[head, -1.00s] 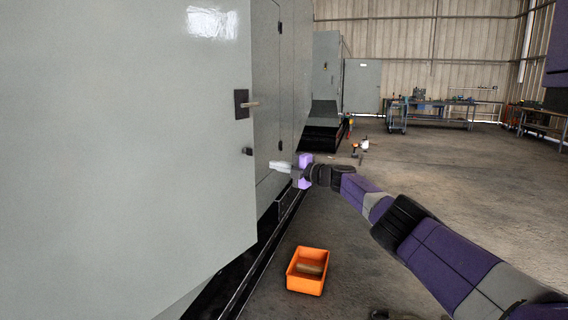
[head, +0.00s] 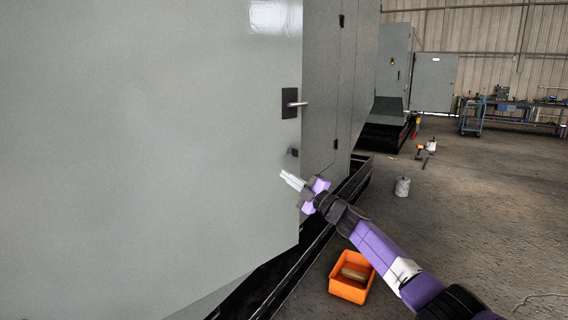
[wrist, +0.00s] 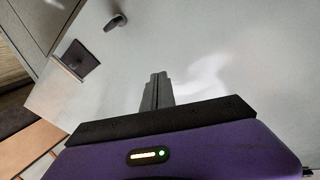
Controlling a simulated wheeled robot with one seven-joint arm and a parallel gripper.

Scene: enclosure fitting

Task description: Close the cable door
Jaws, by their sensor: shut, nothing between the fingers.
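The large grey door (head: 170,150) fills the left of the head view and stands open, swung out from the cabinet. Near its free edge are a dark plate with a lever handle (head: 291,103) and a small black fitting (head: 293,152) below it. My gripper (head: 291,179) is shut and empty, just below that fitting, its fingertips overlapping the door's face near the edge. In the wrist view the closed fingers (wrist: 155,92) point at the pale door face (wrist: 220,70); whether they touch it I cannot tell. A dark plate (wrist: 76,58) shows there on the left.
The grey cabinet side (head: 360,80) runs back behind the door, with a black base rail (head: 325,225) along the floor. An orange bin (head: 351,290) stands on the floor below my arm. The floor to the right is mostly clear.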

